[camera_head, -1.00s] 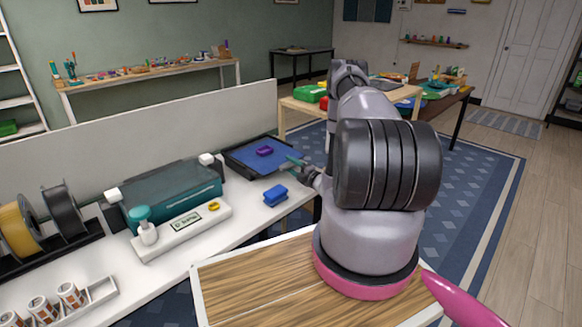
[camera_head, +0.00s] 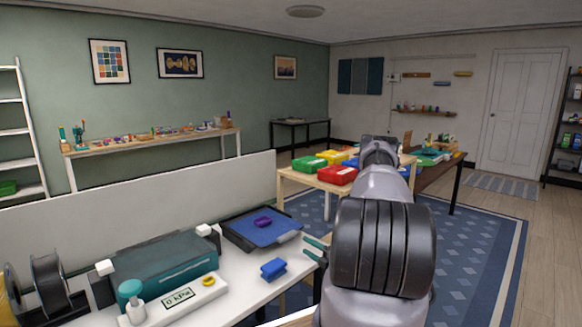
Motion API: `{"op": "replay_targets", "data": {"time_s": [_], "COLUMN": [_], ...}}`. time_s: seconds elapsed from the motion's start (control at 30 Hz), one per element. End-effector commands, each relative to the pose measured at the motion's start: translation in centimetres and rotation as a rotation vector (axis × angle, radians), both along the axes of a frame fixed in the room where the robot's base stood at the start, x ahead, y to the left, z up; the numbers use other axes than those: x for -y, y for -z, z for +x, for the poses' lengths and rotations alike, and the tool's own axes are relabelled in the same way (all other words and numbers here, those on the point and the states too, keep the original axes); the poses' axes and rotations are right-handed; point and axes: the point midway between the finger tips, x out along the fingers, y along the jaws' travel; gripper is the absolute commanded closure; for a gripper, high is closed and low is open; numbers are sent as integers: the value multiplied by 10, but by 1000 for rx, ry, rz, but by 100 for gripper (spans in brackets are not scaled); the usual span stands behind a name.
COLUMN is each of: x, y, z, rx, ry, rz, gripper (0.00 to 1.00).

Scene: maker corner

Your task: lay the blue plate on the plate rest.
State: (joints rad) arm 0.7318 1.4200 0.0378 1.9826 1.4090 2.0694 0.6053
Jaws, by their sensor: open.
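A flat blue plate (camera_head: 266,230) lies on a dark, tray-like base (camera_head: 230,237) at the far right end of the white bench. A small purple piece (camera_head: 263,222) sits on the plate. I cannot tell whether the dark base is the plate rest; nothing else in view is clearly one. My gripper (camera_head: 314,250), with teal fingers, is right of the plate and apart from it, near the bench's right end. It is open and holds nothing visible. My arm hides part of the area behind it.
A small blue block (camera_head: 273,269) lies on the bench in front of the plate. A teal machine (camera_head: 165,272) with a gauge panel (camera_head: 178,299) stands to the left, and a white panel (camera_head: 140,195) runs behind. Red (camera_head: 337,176) and green bins stand on a table beyond.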

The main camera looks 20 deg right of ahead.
Motion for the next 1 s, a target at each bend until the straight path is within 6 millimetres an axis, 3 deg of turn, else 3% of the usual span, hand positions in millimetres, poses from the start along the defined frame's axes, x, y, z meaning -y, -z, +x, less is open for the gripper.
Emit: {"op": "replay_targets", "data": {"time_s": [0.13, 0.2, 0.37, 0.5, 0.7, 0.83, 1.0], "x": [-27, -49, -108, -156, -208, -230, -243], "y": [-60, -100, -187, -250, -319, -353, -388], "z": [22, 29, 27, 5, -45, -84, -133], "rx": [83, 143, 302, 455, 694, 862, 1091], "ry": [-163, -282, -565, -796, -1093, -1264, -1456], "rz": [-132, -234, -494, -733, -1095, -1343, -1683], "gripper": [45, 45, 45, 45, 45, 45, 45]}}
